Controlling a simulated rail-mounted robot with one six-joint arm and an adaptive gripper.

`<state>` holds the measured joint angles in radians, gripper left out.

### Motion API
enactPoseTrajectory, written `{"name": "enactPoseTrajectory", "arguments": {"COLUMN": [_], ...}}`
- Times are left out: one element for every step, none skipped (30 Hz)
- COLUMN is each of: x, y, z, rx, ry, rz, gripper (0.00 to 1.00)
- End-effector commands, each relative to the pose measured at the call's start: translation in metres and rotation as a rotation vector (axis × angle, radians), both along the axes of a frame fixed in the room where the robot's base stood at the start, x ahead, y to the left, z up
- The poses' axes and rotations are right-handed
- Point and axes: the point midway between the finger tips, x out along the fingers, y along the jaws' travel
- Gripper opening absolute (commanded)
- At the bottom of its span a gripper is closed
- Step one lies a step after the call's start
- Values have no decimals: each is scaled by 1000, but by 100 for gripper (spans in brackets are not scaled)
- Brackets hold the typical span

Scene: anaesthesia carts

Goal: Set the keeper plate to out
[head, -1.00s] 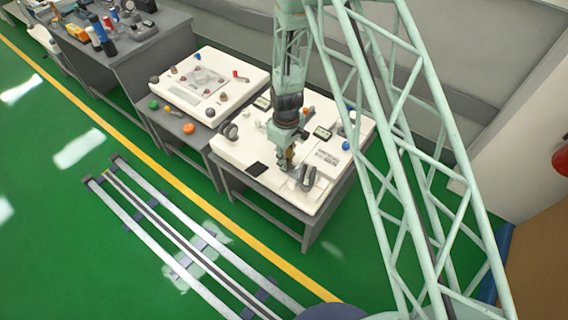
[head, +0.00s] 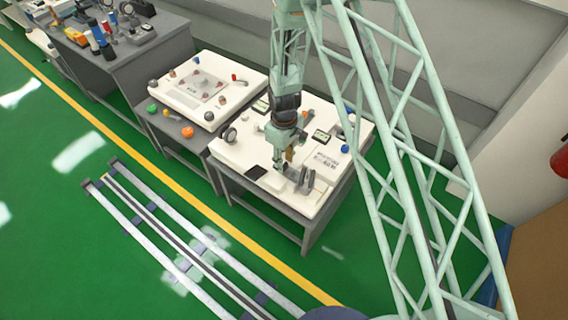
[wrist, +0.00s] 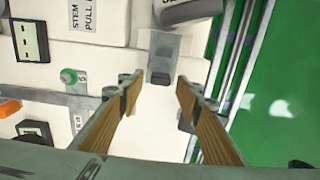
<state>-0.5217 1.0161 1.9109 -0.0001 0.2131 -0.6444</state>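My gripper (wrist: 158,92) is open in the wrist view, with a gap between its two fingers. Beyond the fingertips, near the middle of the gap, is a grey metal plate (wrist: 158,45) with a dark block (wrist: 160,78) at its near end. I cannot tell for certain whether this is the keeper plate, and neither finger is seen gripping it. In the head view my gripper (head: 287,162) is low over the right white cart top (head: 235,155), beside upright grey metal pieces (head: 306,181). The fingertips are hard to make out there.
The wrist view shows a "STEM PULL" label (wrist: 84,14), a green knob (wrist: 69,76), an orange part (wrist: 9,108) and a dark round part (wrist: 190,10) beside the plate. A second white cart (head: 240,92) stands to the left.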

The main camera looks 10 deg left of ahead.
Motion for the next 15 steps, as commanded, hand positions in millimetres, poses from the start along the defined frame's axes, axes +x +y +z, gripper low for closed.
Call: {"name": "enactPoseTrajectory", "arguments": {"x": [0, 0, 0, 0, 0, 0, 0, 0, 0, 0, 0, 0, 0, 0, 0], "y": [0, 0, 0, 0, 0, 0, 0, 0, 0, 0, 0, 0, 0, 0, 0], "z": [4, 7, 10, 13, 16, 20, 24, 27, 31, 34, 37, 42, 45, 48, 52], "rx": [1, 1, 0, 0, 0, 1, 1, 1, 1, 1, 1, 1, 1, 0, 0], "ry": [-1, 0, 0, 0, 0, 0, -1, -1, -1, -1, -1, -1, 0, 0, 0], "rz": [0, 0, 0, 0, 0, 0, 0, 0, 0, 0, 0, 0, 0, 0, 0], "gripper": [32, 32, 32, 32, 32, 32, 32, 32, 32, 32, 32, 32, 32, 32, 32]}}
